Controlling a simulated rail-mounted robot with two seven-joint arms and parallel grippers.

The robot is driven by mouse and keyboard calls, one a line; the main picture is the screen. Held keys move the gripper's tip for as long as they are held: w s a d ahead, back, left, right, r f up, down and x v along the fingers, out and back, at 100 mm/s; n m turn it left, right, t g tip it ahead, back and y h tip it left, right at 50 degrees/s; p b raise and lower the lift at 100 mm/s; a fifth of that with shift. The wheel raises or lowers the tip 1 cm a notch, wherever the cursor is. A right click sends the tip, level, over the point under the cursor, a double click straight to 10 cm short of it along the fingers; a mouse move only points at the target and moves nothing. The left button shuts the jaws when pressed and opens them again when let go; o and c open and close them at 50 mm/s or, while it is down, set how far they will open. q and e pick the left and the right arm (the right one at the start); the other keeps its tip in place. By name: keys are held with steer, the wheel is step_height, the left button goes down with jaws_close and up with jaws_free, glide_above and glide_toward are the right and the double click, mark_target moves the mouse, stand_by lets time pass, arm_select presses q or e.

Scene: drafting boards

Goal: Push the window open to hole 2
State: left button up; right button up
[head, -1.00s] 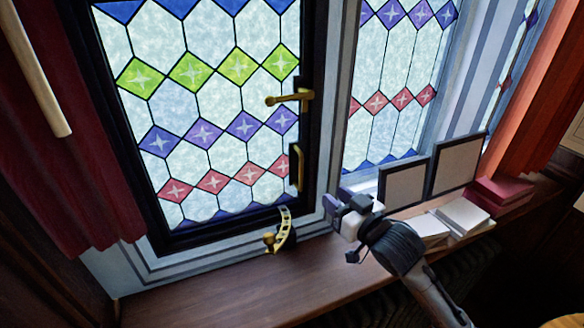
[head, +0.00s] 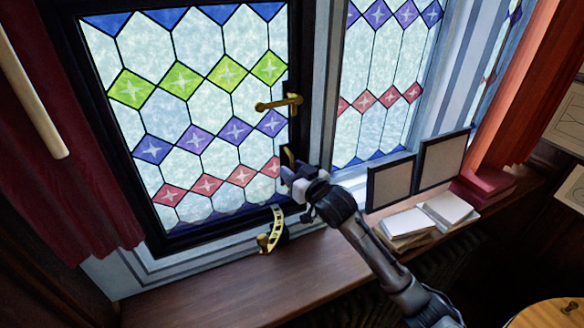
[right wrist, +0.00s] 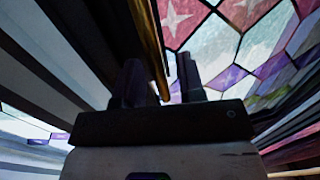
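The window (head: 185,238) has a black frame and leaded coloured panes. A brass lever handle (head: 279,103) sits on its right side, with a brass pull bar (head: 286,158) below it. A curved brass stay with holes (head: 277,226) stands at the lower right corner, over the sill; I cannot read which hole is engaged. My right gripper (head: 293,174) is at the lower end of the pull bar. In the right wrist view its two fingers (right wrist: 160,82) are apart, with the brass bar (right wrist: 152,45) running down between them. Contact is unclear. My left gripper is not in view.
The wooden sill (head: 200,290) is clear on the left. Two dark-framed panels (head: 390,184) lean at the right, with books (head: 408,224) in front and red books (head: 483,185) beyond. A red curtain (head: 95,190) hangs at the left. A round wooden top (head: 545,315) shows at lower right.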

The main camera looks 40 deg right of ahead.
steer(key=shift+w, duration=0.25)
jaws_close()
stand_by(0.5)
